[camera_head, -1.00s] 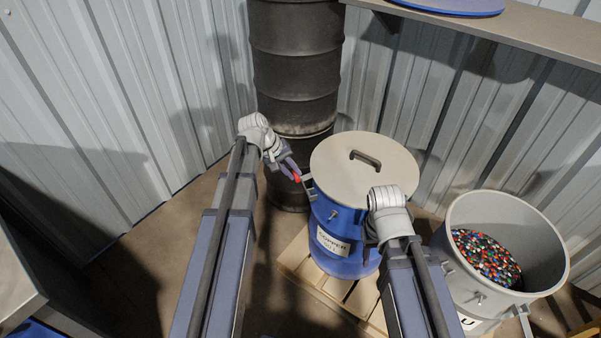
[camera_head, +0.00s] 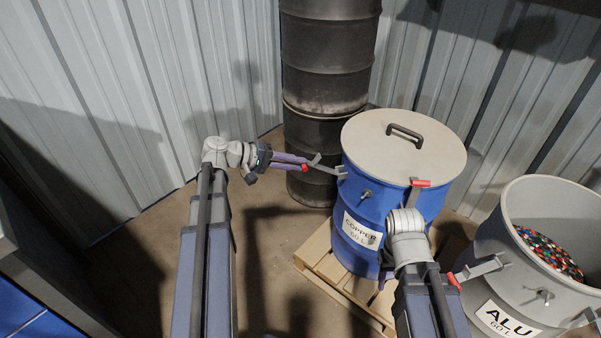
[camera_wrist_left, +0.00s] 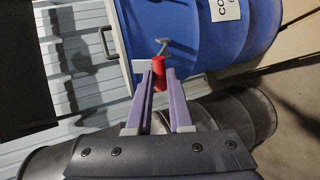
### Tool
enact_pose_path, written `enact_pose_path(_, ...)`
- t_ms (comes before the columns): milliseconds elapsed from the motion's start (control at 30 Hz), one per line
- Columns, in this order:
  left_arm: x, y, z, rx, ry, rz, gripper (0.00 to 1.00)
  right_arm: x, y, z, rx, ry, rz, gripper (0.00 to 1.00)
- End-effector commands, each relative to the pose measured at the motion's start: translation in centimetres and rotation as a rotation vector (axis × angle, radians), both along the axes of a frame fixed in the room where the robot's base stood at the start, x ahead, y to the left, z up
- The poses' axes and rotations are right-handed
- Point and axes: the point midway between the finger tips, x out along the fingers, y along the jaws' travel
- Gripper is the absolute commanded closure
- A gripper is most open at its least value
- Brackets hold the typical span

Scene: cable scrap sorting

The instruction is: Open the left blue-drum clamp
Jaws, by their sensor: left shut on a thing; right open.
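The blue drum (camera_head: 349,195) with a grey lid (camera_head: 372,143) and a COPPER label stands upright on a pallet. Its left clamp lever (camera_head: 325,169) sticks out to the left from the upper side of the drum, with a red tip (camera_head: 304,168). My left gripper (camera_head: 303,163) is shut on this red tip, which also shows between its purple fingers in the left wrist view (camera_wrist_left: 158,74). The drum's right clamp (camera_head: 417,187) has a red end and lies close against the rim. My right gripper (camera_head: 384,278) is open beside the drum's lower front, mostly hidden by its arm.
Dark stacked barrels (camera_head: 322,100) stand behind the left clamp. A grey ALU drum (camera_head: 524,290), holding coloured scrap (camera_head: 549,252), is at right with a red-tipped clamp (camera_head: 470,272) sticking out. The wooden pallet (camera_head: 325,262) lies under the blue drum. Floor to the left is clear.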

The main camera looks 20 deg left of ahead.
Motion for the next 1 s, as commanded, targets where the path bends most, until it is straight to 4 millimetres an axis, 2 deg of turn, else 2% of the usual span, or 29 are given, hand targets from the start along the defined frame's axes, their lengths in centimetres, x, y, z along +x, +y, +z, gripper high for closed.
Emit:
enact_pose_path(33, -0.2, 0.2, -1.9, -0.03, -0.019, 0.0, 1.0, 0.0, 0.0, -2.7, 0.001, 0.0, 0.002, 0.5)
enact_pose_path(133, -0.4, 0.5, -2.7, -0.079, -0.053, -0.001, 1.0, 0.0, 0.1, -4.7, 0.004, 0.0, 0.004, 0.5)
enact_pose_path(267, -0.6, 0.8, -3.4, -0.095, -0.065, -0.001, 1.0, 0.0, 0.1, -5.8, 0.004, 0.0, 0.003, 0.5)
enact_pose_path(600, -0.9, 1.2, -7.2, -0.091, -0.062, -0.002, 1.0, 0.0, 0.1, -9.5, 0.004, -0.001, -0.007, 0.5)
enact_pose_path(1000, -0.7, 1.0, -9.3, -0.092, -0.062, -0.002, 1.0, 0.0, 0.1, -11.6, 0.005, -0.003, -0.011, 0.5)
